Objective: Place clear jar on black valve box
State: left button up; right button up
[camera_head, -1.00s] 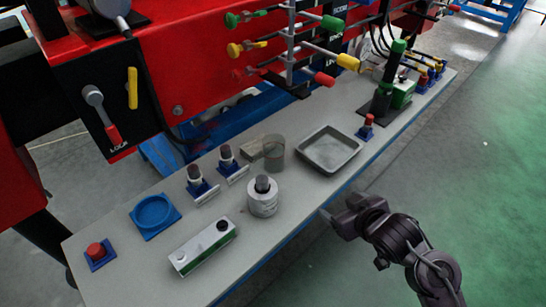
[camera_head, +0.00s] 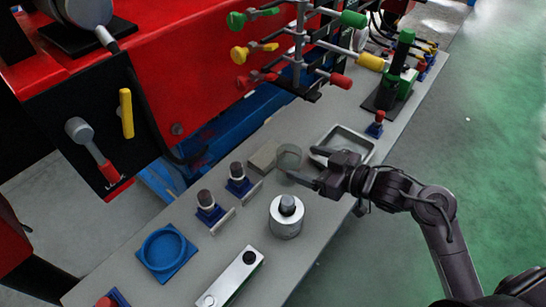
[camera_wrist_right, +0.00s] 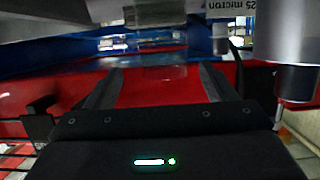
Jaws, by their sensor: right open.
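The clear jar (camera_head: 287,156) stands upright on the grey bench in the head view, beside a tan block. My right gripper (camera_head: 309,166) is open, with its fingers pointing left at the jar's near right side. One fingertip slightly overlaps the jar in the picture, and I cannot tell whether they touch. In the right wrist view, the open fingers (camera_wrist_right: 157,88) have a faint see-through shape between and beyond them. A black box (camera_head: 80,130) with a red-gripped lever and a yellow handle is on the red machine at left. My left gripper is not in view.
A silver cylinder (camera_head: 286,220) stands close to my right gripper; it also shows in the wrist view (camera_wrist_right: 288,50). A grey tray (camera_head: 368,145) lies behind the gripper. A tan block (camera_head: 264,158), two blue-based valves and a blue ring holder (camera_head: 148,268) lie left.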

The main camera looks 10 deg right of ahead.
aim_at(280, 156)
jog(key=shift+w+a+f, duration=0.15)
jog(key=shift+w+a, duration=0.3)
jog(key=shift+w, duration=0.1)
jog(key=x, duration=0.6)
jog(key=shift+s+a+f, duration=0.1)
jog(key=shift+a+f, duration=0.15)
jog(key=shift+f, duration=0.15)
jog(key=c, duration=1.1)
jog(key=shift+r, duration=0.15)
jog(key=shift+c, duration=0.2)
